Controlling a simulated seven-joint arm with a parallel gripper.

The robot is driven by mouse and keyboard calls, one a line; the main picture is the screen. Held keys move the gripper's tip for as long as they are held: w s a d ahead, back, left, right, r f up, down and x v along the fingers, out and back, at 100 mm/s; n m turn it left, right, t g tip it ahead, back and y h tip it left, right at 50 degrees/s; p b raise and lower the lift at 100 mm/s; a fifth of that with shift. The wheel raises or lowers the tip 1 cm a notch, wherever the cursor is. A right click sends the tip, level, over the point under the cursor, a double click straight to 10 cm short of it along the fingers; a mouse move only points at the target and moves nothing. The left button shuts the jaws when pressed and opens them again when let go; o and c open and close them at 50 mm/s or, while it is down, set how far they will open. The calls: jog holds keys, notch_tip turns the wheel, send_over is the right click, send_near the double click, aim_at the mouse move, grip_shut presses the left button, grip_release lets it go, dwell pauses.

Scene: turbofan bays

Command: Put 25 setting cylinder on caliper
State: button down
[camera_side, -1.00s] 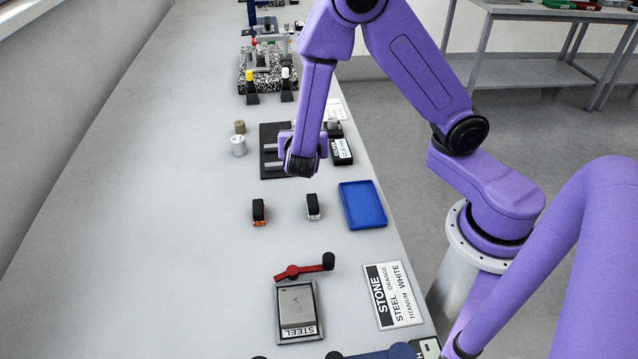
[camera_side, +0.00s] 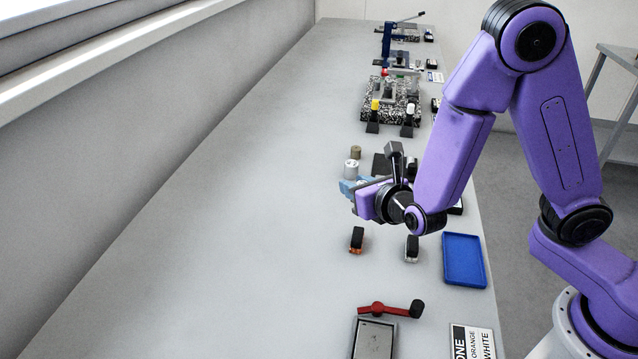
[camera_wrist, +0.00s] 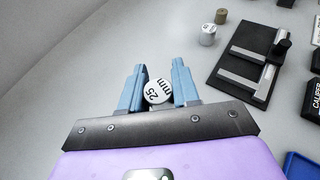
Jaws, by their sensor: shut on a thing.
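My gripper (camera_wrist: 157,82) has blue fingers and is shut on the 25 setting cylinder (camera_wrist: 158,93). Its round white end face, marked "25 mm", faces the wrist camera. In the side view my gripper (camera_side: 348,187) is tilted, pointing left above the bench, and the held cylinder cannot be made out. The caliper (camera_wrist: 236,71) is a black plate with silver bars and a dark knob, to the right of and beyond my fingers in the wrist view, apart from them. In the side view it is mostly behind my arm, with a dark corner (camera_side: 381,163) showing.
A silver cylinder (camera_wrist: 207,36) and a brass one (camera_wrist: 221,16) stand left of the caliper. Two small dark-topped blocks (camera_side: 357,238) (camera_side: 412,247) and a blue tray (camera_side: 464,262) are nearer the camera. The bench at left is clear.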

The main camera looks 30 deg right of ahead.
send_over(302, 216)
jog(key=f, duration=0.9)
jog(key=shift+s+d+f, duration=0.1)
jog(key=shift+s+d, duration=0.1)
jog(key=shift+w+a+f, duration=0.1)
jog(key=shift+w+f, duration=0.05)
jog(key=shift+f, duration=0.8)
jog(key=shift+w+f, duration=0.15)
jog(key=shift+f, duration=0.8)
jog(key=shift+f, duration=0.15)
jog(key=c, duration=0.8)
grip_release()
